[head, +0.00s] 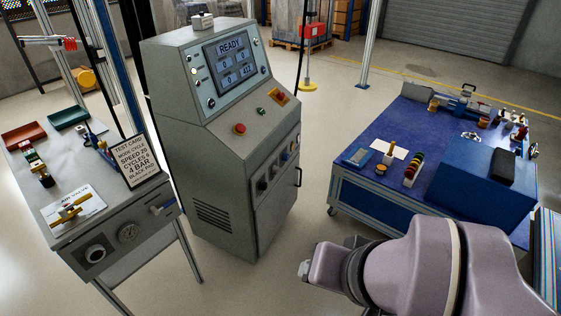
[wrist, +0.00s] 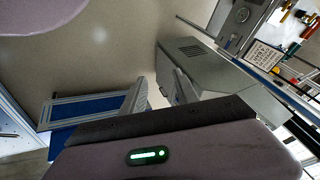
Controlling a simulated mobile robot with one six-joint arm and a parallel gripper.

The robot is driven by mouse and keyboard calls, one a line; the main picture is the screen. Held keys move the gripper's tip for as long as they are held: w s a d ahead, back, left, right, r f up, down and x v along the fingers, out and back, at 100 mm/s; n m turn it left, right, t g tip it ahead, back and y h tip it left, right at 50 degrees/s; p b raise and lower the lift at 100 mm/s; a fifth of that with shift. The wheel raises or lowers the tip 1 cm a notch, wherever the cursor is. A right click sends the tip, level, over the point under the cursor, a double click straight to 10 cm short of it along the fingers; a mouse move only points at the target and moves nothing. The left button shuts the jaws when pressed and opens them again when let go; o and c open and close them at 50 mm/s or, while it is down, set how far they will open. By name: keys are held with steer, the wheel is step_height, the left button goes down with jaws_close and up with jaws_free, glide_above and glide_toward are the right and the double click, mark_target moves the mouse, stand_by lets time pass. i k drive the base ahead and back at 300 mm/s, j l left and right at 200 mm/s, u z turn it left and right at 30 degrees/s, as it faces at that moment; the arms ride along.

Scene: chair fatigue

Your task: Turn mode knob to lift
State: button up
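The grey control cabinet (head: 215,150) stands left of centre in the head view, its screen (head: 230,60) reading READY. A row of dark knobs (head: 274,171) sits on its front face beside a door handle. Their labels are too small to read, so I cannot tell which is the mode knob or its setting. My gripper (wrist: 160,77) shows in the wrist view with its two fingers apart and nothing between them. In the head view my arm is at the lower right, clear of the cabinet. The cabinet (wrist: 215,85) also shows in the wrist view, beyond the fingers.
A side table (head: 95,215) with a test card (head: 139,160) stands left of the cabinet. A blue workbench (head: 385,200) with several tools stands at the right. A red button (head: 240,129) sits on the sloping panel. Floor is free between cabinet and bench.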

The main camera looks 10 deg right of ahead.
mark_target(263, 185)
steer(key=i+l, duration=0.2)
steer(key=i, duration=0.3)
steer(key=i+l+z, duration=0.1)
steer(key=i+l, duration=0.15)
steer(key=i, duration=0.2)
steer(key=i+l, duration=0.2)
steer(key=i, duration=0.3)
steer(key=z, duration=0.05)
